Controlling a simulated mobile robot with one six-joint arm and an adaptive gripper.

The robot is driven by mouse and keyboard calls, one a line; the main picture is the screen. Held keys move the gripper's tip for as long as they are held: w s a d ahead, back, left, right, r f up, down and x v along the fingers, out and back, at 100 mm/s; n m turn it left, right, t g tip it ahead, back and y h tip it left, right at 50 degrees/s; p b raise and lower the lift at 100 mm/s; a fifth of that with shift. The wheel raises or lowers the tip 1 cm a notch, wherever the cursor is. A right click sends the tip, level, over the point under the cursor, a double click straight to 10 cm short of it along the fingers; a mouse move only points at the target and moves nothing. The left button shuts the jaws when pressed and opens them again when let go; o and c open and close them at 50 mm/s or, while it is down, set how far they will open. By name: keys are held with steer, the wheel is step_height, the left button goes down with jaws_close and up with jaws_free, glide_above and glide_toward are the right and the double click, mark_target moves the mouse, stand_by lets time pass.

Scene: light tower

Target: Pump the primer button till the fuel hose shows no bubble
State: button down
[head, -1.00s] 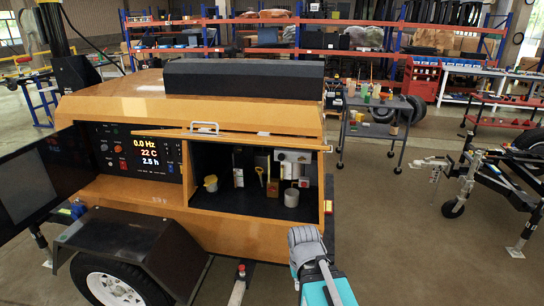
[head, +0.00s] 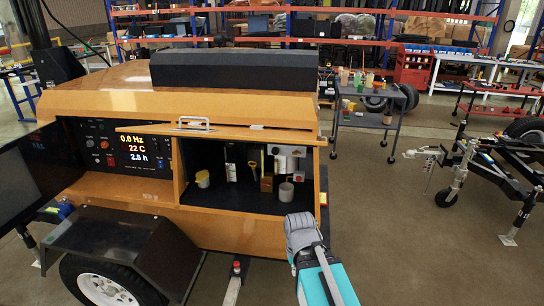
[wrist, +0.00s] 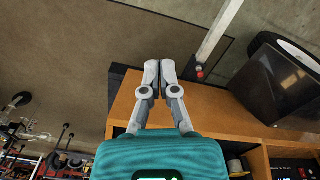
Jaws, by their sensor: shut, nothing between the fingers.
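An orange generator trailer (head: 150,103) fills the left and middle of the head view. Its open side compartment (head: 240,207) holds a yellow-topped cup (head: 203,179), a yellow-handled stick (head: 252,168), a brownish upright part (head: 266,184), a white box (head: 287,152) and a grey cylinder (head: 286,191). I cannot pick out the primer button, the fuel hose or any bubble at this size. My gripper (head: 299,228) is in front of the compartment's lower right corner. In the wrist view my gripper's grey fingers (wrist: 161,65) are closed together and empty, above the orange trailer edge.
A lit control panel (head: 122,148) is left of the compartment, above a black fender (head: 120,240) and wheel. A raised orange flap with a handle (head: 194,124) overhangs the opening. A grey cart (head: 368,115) and a trailer hitch (head: 460,170) stand right, with open floor between.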

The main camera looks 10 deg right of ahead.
steer(key=w+d+n+t+h, duration=0.1)
steer(key=w+d+n+h, duration=0.1)
steer(key=w+d, duration=0.15)
steer(key=n+t+h+b, duration=0.35)
steer(key=n+t, duration=1.25)
steer(key=n, duration=1.4)
glide_toward(275, 152)
steer(key=v, duration=0.6)
steer(key=shift+b, duration=0.35)
steer(key=shift+w, duration=0.1)
steer(key=x, duration=1.3)
steer(key=shift+w+d, duration=0.1)
steer(key=shift+w, duration=0.25)
